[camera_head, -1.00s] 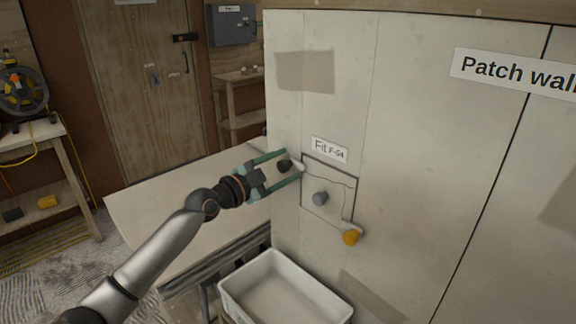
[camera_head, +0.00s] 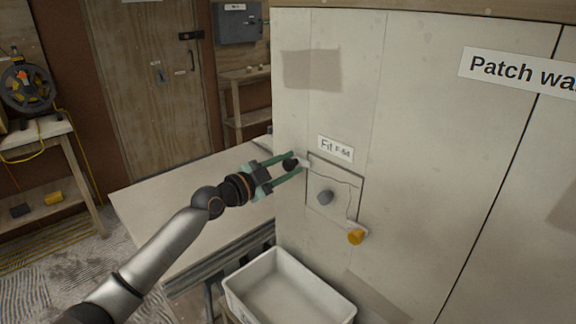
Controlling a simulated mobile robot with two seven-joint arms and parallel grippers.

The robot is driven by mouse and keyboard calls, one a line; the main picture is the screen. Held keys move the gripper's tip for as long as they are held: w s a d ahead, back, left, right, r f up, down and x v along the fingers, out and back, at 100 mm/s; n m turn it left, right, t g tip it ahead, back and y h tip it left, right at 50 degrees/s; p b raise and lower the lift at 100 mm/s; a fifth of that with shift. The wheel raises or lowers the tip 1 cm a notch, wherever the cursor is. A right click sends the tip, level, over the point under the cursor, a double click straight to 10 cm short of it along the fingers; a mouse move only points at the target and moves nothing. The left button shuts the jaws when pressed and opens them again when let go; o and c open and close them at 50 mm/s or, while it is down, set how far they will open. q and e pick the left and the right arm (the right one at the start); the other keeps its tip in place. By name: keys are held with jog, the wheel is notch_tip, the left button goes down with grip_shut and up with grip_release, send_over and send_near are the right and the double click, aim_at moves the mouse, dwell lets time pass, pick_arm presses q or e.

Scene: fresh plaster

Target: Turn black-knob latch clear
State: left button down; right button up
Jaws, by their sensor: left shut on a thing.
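A square panel (camera_head: 345,182) is set in the pale wall under a label reading "Fit F-54" (camera_head: 335,149). A grey knob (camera_head: 325,198) sits on the panel. A latch with a black knob (camera_head: 290,164) is at the panel's upper left corner; its pale bar reaches toward the panel's edge. My left gripper (camera_head: 292,163) is shut on the black knob, with its green fingers on either side. A latch with a yellow-orange knob (camera_head: 356,237) is at the panel's lower right corner. My right gripper is not in view.
A white bin (camera_head: 290,290) stands below the panel. A pale bench top (camera_head: 185,195) lies behind my left arm. A "Patch wall" sign (camera_head: 520,72) is at the upper right. A wooden door (camera_head: 150,90) and a side table with a reel (camera_head: 28,90) stand at the back left.

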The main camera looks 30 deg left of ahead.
pick_arm(q)
jog(key=shift+r, duration=0.15)
jog(key=n, duration=0.4)
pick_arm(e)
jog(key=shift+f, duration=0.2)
pick_arm(q)
jog(key=n, duration=0.4)
jog(key=shift+r+n, duration=0.2)
jog(key=shift+n, duration=0.1)
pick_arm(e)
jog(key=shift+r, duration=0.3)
pick_arm(q)
jog(key=n+p, duration=0.1)
jog(key=n, duration=0.3)
jog(key=shift+r+n, duration=0.1)
jog(key=shift+n, duration=0.2)
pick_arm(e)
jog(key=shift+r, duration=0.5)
pick_arm(q)
jog(key=n+p, duration=0.1)
jog(key=n, duration=0.3)
jog(key=shift+a+n+p, duration=0.1)
jog(key=shift+n+p, duration=0.2)
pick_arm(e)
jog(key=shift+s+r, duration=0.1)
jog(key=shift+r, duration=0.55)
pick_arm(q)
jog(key=c, duration=0.5)
grip_release()
jog(key=shift+f, duration=0.2)
